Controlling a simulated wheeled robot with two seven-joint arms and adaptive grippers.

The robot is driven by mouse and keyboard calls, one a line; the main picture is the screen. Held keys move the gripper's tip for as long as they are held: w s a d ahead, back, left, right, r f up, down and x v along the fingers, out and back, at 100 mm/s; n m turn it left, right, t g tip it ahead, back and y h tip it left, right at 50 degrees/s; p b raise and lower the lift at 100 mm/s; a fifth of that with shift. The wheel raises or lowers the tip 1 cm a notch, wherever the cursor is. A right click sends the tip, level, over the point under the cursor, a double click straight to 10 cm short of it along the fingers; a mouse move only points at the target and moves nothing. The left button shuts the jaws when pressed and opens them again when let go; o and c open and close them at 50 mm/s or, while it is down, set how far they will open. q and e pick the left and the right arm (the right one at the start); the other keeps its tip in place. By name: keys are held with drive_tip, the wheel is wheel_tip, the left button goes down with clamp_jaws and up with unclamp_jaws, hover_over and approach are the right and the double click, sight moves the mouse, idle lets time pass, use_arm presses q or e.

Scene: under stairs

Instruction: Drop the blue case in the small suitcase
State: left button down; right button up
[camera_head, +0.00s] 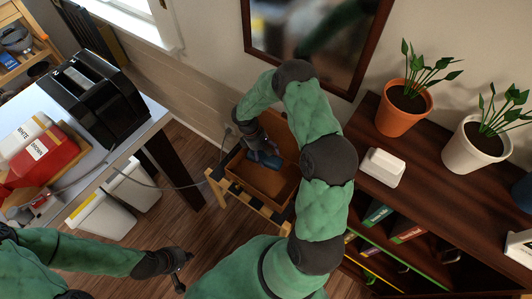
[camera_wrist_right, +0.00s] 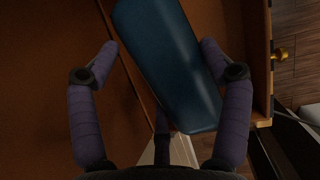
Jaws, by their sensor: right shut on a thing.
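The small suitcase (camera_head: 238,173) is a brown open box on a wooden stand, in the middle of the head view. My right gripper (camera_head: 257,147) reaches down into it from above and is shut on the blue case (camera_head: 266,161). In the right wrist view the blue case (camera_wrist_right: 172,62) lies tilted between the fingers of my right gripper (camera_wrist_right: 160,62), over the brown suitcase interior (camera_wrist_right: 60,60). I cannot tell whether the case touches the suitcase floor. My left gripper (camera_head: 181,272) is low at the bottom of the head view, away from the suitcase; its finger opening is unclear.
A dark wooden shelf (camera_head: 465,200) with potted plants and a white box (camera_head: 382,167) stands to the right. A table with a black toaster-like appliance (camera_head: 95,95) is at left, white bins (camera_head: 103,214) below it. A framed mirror (camera_head: 312,40) hangs behind. Wooden floor is clear below the stand.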

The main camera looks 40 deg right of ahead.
drive_tip(key=shift+f, duration=0.1)
drive_tip(key=o, duration=1.6)
drive_tip(key=shift+o, duration=0.2)
drive_tip(key=v, duration=1.2)
